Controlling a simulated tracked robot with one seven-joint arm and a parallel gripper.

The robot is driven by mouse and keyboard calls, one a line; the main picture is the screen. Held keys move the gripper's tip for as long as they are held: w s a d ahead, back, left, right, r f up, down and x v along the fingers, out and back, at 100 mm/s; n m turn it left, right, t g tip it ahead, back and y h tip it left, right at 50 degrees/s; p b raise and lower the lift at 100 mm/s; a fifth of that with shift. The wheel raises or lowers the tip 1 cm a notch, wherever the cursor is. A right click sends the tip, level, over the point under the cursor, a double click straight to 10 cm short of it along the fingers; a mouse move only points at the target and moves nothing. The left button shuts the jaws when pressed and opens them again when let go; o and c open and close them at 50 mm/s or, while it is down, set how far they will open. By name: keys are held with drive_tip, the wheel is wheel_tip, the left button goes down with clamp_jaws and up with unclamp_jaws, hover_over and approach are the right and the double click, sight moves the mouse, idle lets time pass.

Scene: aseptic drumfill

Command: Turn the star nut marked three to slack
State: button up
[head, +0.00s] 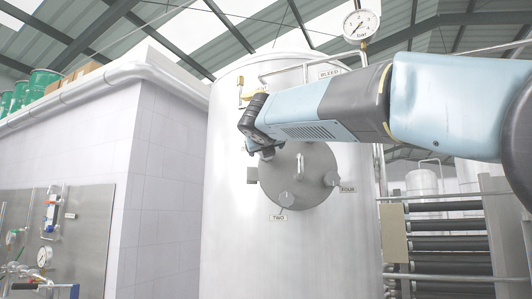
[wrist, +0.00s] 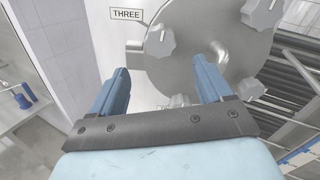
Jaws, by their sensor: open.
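The round steel cover (head: 315,185) sits on the front of a tall tank, with star nuts around its rim. In the wrist view a THREE label (wrist: 125,14) stands at the upper left, beside a grey star nut (wrist: 160,41) on the cover (wrist: 205,45). My gripper (wrist: 167,68) is open, its two blue fingers apart and nothing between them held. The label's nut shows beyond the fingertips. In the head view my gripper (head: 267,152) is at the cover's upper left, and no THREE label can be made out.
Star nuts marked TWO (head: 285,198) and FOUR (head: 331,179) sit lower on the cover. A BLEED label (head: 329,73), pipework and a pressure gauge (head: 361,25) are above. A tiled wall (head: 170,180) stands left; dark rollers (head: 445,230) are at right.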

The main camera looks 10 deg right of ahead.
sight(267, 162)
drive_tip(key=shift+v, duration=2.2)
drive_tip(key=w+d+m, duration=0.1)
drive_tip(key=w+m, duration=0.3)
drive_tip(key=m, duration=0.6)
drive_tip(key=w+d+m, duration=0.1)
drive_tip(key=w+m, duration=0.4)
drive_tip(key=m, duration=0.5)
drive_tip(key=w+d+m, duration=0.1)
drive_tip(key=w+m, duration=0.4)
drive_tip(key=m, duration=0.6)
drive_tip(key=shift+w+r, duration=0.1)
drive_tip(key=shift+w, duration=0.15)
drive_tip(key=shift+c, duration=0.2)
